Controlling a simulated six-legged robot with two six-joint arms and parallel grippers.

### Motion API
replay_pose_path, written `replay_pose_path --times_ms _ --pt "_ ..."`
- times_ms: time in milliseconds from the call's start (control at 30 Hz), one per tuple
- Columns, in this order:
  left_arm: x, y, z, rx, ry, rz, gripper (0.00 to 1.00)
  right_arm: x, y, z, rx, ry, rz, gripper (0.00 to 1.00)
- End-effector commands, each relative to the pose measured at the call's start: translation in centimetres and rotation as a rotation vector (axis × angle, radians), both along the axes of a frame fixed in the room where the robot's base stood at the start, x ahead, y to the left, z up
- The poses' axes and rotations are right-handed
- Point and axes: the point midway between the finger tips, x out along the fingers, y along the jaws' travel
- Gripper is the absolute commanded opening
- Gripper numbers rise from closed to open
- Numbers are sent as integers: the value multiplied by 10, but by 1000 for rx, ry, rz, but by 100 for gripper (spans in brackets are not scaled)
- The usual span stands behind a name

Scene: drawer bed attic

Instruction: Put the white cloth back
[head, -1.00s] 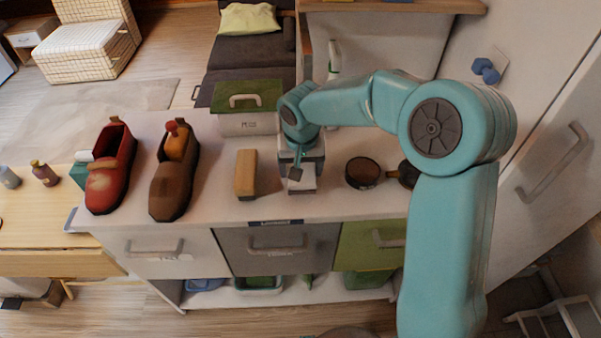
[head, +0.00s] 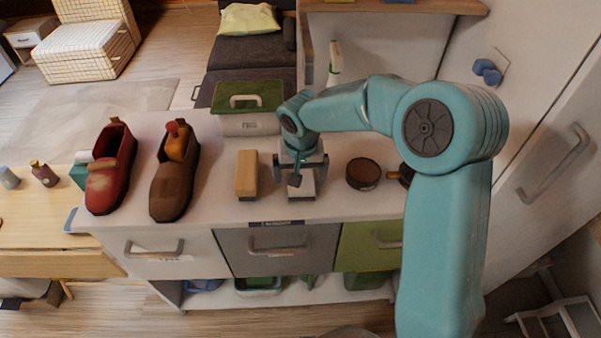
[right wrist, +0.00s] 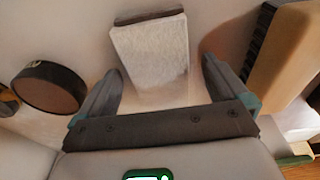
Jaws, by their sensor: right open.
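The white cloth (head: 307,187) looks like a small folded pad on the cabinet top, right of the tan brush-like block. In the right wrist view the cloth (right wrist: 152,52) lies just beyond and between the fingertips, with a dark strip along its far edge. My right gripper (head: 300,184) is open above the cloth and partly covers it in the head view. In the right wrist view its open jaws (right wrist: 160,72) are empty, one finger on each side of the cloth's near end. Whether a finger touches it, I cannot tell. My left gripper is not in view.
The tan block (head: 246,174) stands close on the left, a round dark tin (head: 363,173) on the right. A white box with a green lid (head: 248,108) is behind. A brown shoe (head: 174,178) and red shoe (head: 110,178) stand farther left on the cabinet top (head: 222,205).

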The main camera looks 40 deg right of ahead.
Motion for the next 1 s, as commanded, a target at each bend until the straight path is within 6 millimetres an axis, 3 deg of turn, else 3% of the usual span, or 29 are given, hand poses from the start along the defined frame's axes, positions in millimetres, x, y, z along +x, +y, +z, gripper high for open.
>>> replay_pose_path --times_ms 300,500,1000 --pt "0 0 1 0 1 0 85 -8 6 73 -1 -7 1 100" --pt "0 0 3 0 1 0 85 -13 9 104 0 -4 0 100" --pt "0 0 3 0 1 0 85 -15 9 112 0 -1 0 100"
